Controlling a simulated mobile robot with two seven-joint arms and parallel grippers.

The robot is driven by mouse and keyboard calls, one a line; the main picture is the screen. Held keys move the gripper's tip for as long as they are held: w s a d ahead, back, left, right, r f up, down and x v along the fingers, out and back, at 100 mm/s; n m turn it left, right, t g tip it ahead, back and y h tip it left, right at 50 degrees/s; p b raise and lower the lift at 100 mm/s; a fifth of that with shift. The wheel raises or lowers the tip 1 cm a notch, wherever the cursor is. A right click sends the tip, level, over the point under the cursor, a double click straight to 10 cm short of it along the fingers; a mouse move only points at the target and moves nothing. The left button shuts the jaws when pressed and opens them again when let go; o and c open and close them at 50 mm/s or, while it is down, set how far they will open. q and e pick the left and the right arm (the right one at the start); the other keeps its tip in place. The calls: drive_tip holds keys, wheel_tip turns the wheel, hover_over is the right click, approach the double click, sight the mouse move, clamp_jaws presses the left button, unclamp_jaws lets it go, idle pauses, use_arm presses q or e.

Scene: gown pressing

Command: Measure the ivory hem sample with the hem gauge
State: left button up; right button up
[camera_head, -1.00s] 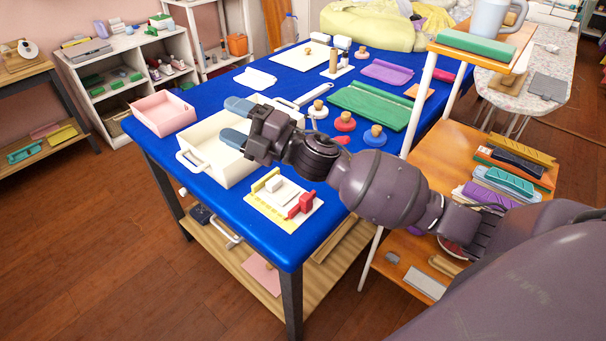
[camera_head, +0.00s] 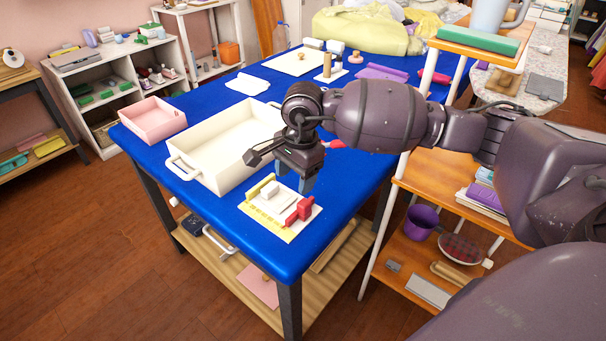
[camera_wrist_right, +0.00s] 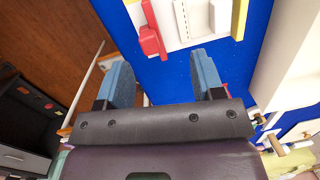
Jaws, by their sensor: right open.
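The hem gauge (camera_head: 288,232) is a cream board with a yellow scale, lying near the front corner of the blue table. It has a yellow end piece (camera_head: 261,187) and a red slider (camera_head: 299,210). A pale block (camera_head: 274,199), likely the ivory hem sample, lies between them; it also shows in the right wrist view (camera_wrist_right: 197,14). My right gripper (camera_head: 298,177) points down above the table beside the gauge, open and empty. In the right wrist view its blue fingers (camera_wrist_right: 165,78) are spread, with the red slider (camera_wrist_right: 149,41) ahead of them. My left gripper is not in view.
A cream tray (camera_head: 184,176) stands left of the gauge, with a pink tray (camera_head: 152,119) beyond it. A wooden shelf rack (camera_head: 440,172) with white posts stands right of the blue table (camera_head: 243,247). My right arm hides the table's right part.

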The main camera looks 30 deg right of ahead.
sight(303, 202)
drive_tip(key=shift+s+d+n+g+h, duration=0.15)
drive_tip(key=shift+s+d+n+h, duration=0.1)
drive_tip(key=shift+d, duration=0.15)
drive_tip(key=shift+s+d+n+g+h, duration=0.15)
drive_tip(key=shift+d+n+h, duration=0.1)
drive_tip(key=shift+d, duration=0.15)
drive_tip(key=shift+f, duration=0.4)
wheel_tip(303, 202, down, 9)
drive_tip(key=shift+f+b, duration=0.1)
drive_tip(key=shift+b, duration=0.5)
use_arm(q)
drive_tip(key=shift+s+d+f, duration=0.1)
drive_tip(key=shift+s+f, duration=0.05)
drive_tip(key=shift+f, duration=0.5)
use_arm(e)
drive_tip(key=shift+f, duration=0.45)
drive_tip(key=shift+c, duration=0.3)
drive_tip(key=c, duration=0.9)
drive_tip(key=shift+o, duration=0.8)
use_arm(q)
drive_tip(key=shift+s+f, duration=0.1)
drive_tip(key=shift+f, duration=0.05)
use_arm(e)
drive_tip(key=shift+c, duration=1)
